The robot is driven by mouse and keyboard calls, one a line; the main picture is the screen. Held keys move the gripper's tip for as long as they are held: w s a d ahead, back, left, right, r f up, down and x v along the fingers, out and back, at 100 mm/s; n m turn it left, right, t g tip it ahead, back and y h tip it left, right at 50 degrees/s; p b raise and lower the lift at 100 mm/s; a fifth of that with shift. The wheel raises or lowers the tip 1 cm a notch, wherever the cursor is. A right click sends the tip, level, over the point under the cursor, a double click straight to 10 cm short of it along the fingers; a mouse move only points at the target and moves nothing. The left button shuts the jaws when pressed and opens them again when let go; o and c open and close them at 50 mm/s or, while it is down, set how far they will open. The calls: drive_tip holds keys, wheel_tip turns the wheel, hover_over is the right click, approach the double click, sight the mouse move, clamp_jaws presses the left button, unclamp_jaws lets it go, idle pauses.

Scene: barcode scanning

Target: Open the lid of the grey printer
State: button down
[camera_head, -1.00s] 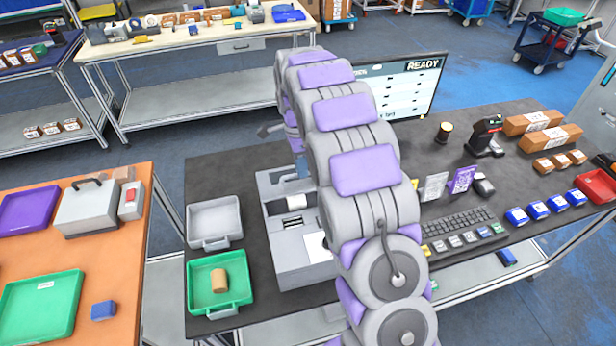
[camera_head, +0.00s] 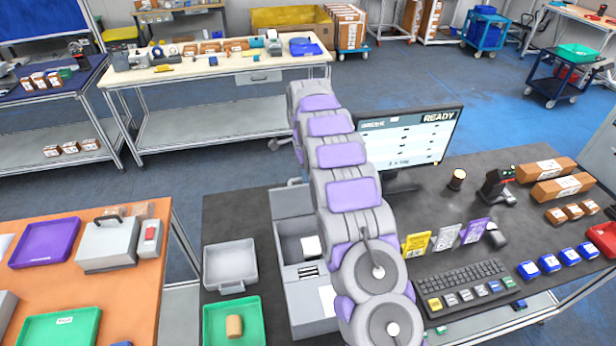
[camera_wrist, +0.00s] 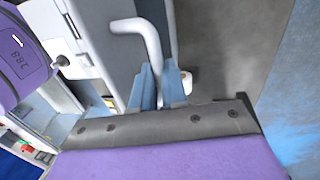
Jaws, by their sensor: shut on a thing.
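The grey printer (camera_head: 304,298) stands on the dark desk, left of my arm in the head view. Its top is open, and a white roll (camera_head: 311,246) shows inside. A thin grey handle piece (camera_head: 291,182) shows at its back edge. In the wrist view, my gripper (camera_wrist: 160,78) has its blue-grey fingers close together on the pale bent lid handle (camera_wrist: 150,32). My gripper is hidden behind my arm in the head view. The lid is mostly hidden there, so its exact angle is unclear.
A grey tray (camera_head: 231,286) and a green tray (camera_head: 213,325) with a brown roll (camera_head: 234,326) sit left of the printer. A monitor (camera_head: 405,145), keyboard (camera_head: 462,284), and scanner (camera_head: 497,185) stand to the right. An orange table (camera_head: 165,285) lies further left.

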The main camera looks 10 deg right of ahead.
drive_tip(key=shift+w+d+f+p, duration=0.1)
drive_tip(key=shift+w+f+p, duration=0.35)
drive_tip(key=shift+p, duration=0.75)
drive_tip(key=shift+w+f+p, duration=0.2)
drive_tip(key=shift+w+p, duration=0.35)
drive_tip(key=shift+p, duration=0.6)
drive_tip(key=shift+w, duration=0.15)
drive_tip(key=shift+w+f+p, duration=0.2)
drive_tip(key=shift+p, duration=0.65)
drive_tip(key=shift+w+f+p, duration=0.3)
drive_tip(key=shift+w+p, duration=0.3)
drive_tip(key=shift+p, duration=1.2)
drive_tip(key=shift+w+d+f+p, duration=0.1)
drive_tip(key=shift+w+f+p, duration=0.2)
drive_tip(key=shift+p, duration=0.5)
drive_tip(key=c, duration=1.6)
unclamp_jaws()
drive_tip(key=shift+s, duration=0.1)
drive_tip(key=o, duration=0.4)
drive_tip(key=shift+w+d, duration=0.2)
drive_tip(key=shift+w, duration=0.45)
drive_tip(key=shift+o, duration=0.2)
drive_tip(key=shift+a+r, duration=0.1)
drive_tip(key=shift+r, duration=0.4)
